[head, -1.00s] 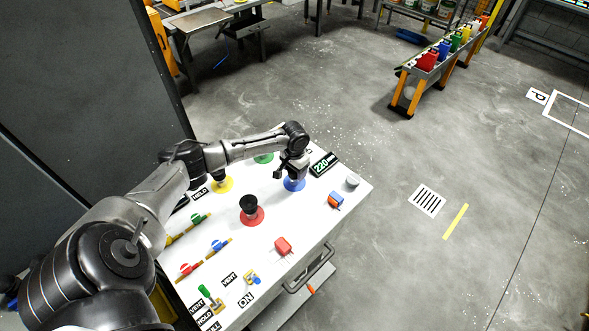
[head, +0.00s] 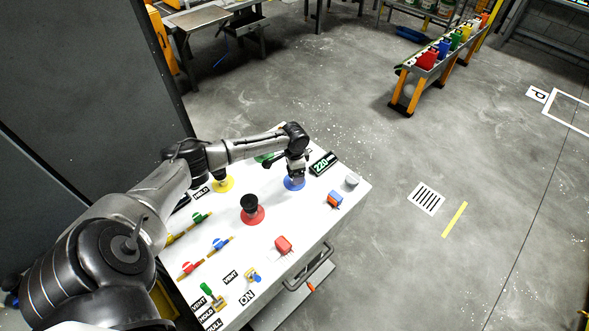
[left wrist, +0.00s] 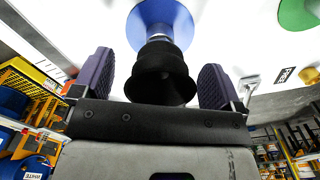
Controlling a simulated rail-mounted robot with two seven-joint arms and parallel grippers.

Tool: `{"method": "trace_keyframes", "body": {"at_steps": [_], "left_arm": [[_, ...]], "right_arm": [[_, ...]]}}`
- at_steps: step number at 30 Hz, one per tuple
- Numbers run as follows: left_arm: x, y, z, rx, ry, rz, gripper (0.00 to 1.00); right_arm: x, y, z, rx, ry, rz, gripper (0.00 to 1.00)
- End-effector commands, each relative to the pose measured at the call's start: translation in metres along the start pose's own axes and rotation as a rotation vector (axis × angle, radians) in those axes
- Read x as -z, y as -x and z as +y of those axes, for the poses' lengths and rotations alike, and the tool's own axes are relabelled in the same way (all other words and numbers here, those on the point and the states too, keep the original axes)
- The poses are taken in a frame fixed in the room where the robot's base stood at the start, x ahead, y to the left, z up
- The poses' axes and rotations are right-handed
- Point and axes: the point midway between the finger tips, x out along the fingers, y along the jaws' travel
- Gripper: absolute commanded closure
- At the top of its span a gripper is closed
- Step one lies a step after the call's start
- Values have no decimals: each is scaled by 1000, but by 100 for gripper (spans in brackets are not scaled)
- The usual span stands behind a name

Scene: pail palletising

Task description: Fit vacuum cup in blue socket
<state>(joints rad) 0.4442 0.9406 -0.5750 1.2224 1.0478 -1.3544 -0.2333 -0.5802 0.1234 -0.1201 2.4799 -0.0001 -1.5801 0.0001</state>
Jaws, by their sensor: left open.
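The blue socket (head: 293,185) is a round blue disc on the white bench top (head: 310,215). My left gripper (head: 297,176) is right over it. In the left wrist view, a black bellows vacuum cup (left wrist: 162,82) stands at the middle of the blue socket (left wrist: 150,20), with a short pale metallic neck between them. My left gripper (left wrist: 158,70) is open, with one dark finger on each side of the cup and gaps showing on both sides. In the head view the gripper hides this cup. My right gripper is not in view.
Another black cup (head: 249,202) stands on the red socket (head: 255,217). A yellow socket (head: 224,184) and a green socket (head: 264,157) are nearby. A 220 display (head: 323,163), a blue-orange block (head: 335,199) and a red object (head: 284,244) are on the bench.

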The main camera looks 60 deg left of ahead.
Motion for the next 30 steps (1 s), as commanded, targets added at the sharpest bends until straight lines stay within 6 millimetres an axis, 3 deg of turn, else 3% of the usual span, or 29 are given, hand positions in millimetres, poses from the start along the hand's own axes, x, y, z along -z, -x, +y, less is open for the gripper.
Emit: {"method": "trace_keyframes", "body": {"at_steps": [7,21,30], "left_arm": [[1,16,-1,1,0,3,8],[0,104,0,1,0,2,8],[0,134,0,0,-1,1,8]], "right_arm": [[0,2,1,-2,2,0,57],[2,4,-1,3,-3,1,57],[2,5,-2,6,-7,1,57]]}}
